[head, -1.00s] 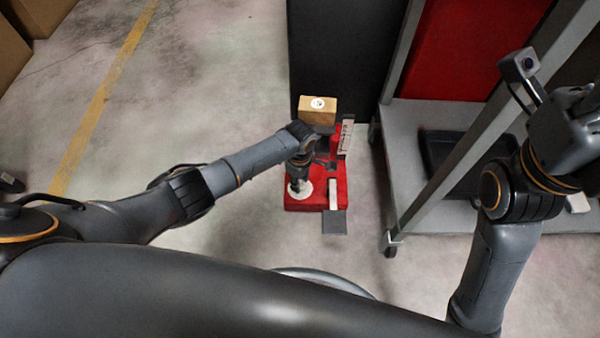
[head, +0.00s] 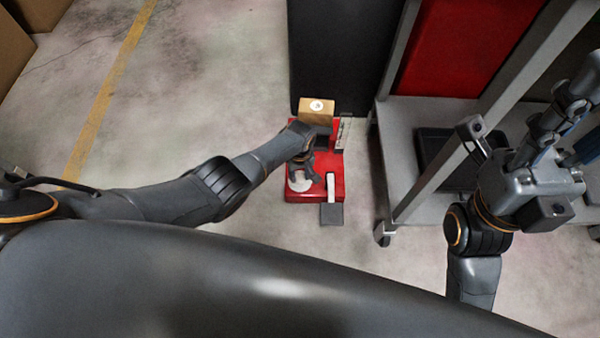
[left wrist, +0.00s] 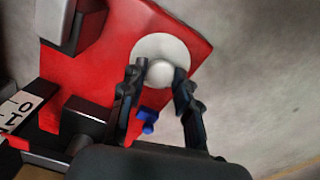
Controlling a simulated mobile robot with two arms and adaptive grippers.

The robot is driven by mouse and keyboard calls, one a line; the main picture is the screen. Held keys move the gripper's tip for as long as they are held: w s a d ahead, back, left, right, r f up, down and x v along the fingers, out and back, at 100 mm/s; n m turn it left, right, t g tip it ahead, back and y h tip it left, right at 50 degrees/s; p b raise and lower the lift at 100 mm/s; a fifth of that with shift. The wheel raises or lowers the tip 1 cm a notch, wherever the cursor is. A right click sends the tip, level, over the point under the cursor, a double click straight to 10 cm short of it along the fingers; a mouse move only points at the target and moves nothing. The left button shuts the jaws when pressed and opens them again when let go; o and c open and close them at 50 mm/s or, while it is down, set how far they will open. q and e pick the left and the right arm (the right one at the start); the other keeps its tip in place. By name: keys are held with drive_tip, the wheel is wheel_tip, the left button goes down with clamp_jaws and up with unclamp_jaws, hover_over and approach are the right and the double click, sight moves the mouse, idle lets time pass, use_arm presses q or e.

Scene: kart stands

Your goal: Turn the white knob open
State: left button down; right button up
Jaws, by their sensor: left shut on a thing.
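The white knob (left wrist: 160,73) is a small round ball on a white disc (left wrist: 163,45), set on a red base (left wrist: 100,60). In the head view the disc (head: 299,183) shows at the left of the red base (head: 335,170), with the knob hidden under my left gripper (head: 300,172). In the left wrist view my left gripper (left wrist: 160,78) has one finger on each side of the knob and is shut on it. No mark shows how far the knob is turned. My right gripper (head: 560,125) is up at the right, its fingers unclear.
A tan box (head: 317,107) stands behind the red base. A white marked plate (head: 344,132) is at its back right; a white-and-grey pedal-like part (head: 331,213) is at its front. A grey cart (head: 400,150) stands to the right.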

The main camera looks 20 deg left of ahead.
sight(300, 177)
use_arm(q)
drive_tip(key=m, duration=0.3)
drive_tip(key=shift+m, duration=1.2)
drive_tip(key=c, duration=1)
unclamp_jaws()
drive_tip(key=shift+r, duration=0.1)
drive_tip(key=shift+w+r, duration=0.1)
drive_tip(key=shift+r, duration=0.3)
wheel_tip(300, 177, up, 11)
